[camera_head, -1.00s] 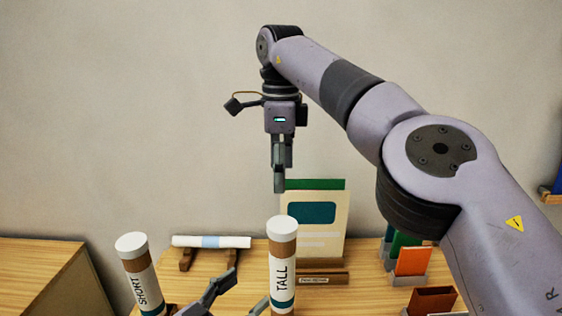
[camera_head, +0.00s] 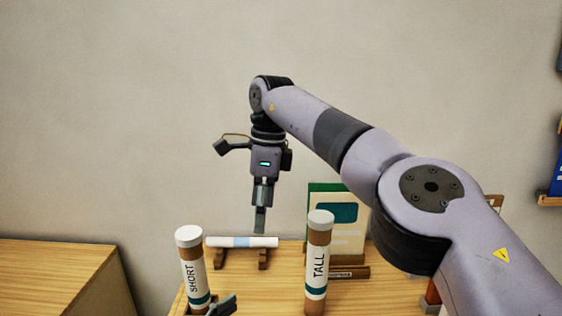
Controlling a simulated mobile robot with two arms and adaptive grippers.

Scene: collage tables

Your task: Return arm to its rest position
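My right arm reaches in from the right, and its gripper (camera_head: 260,222) hangs pointing down in front of the wall. Its fingers are seen edge-on and overlap, so the gap between them is hidden. The fingertips appear just above a white roll with a pale blue band (camera_head: 266,242) on a wooden stand; the distance in depth is unclear. I see nothing held in it. Only a dark tip of my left gripper (camera_head: 222,304) shows at the bottom edge, near the base of the SHORT tube.
A tube marked SHORT (camera_head: 193,262) and one marked TALL (camera_head: 318,261) stand upright on the wooden table (camera_head: 270,295). A framed card (camera_head: 337,244) stands behind TALL. Another wooden table (camera_head: 60,275) is at the left. A wall shelf (camera_head: 549,200) is at the right edge.

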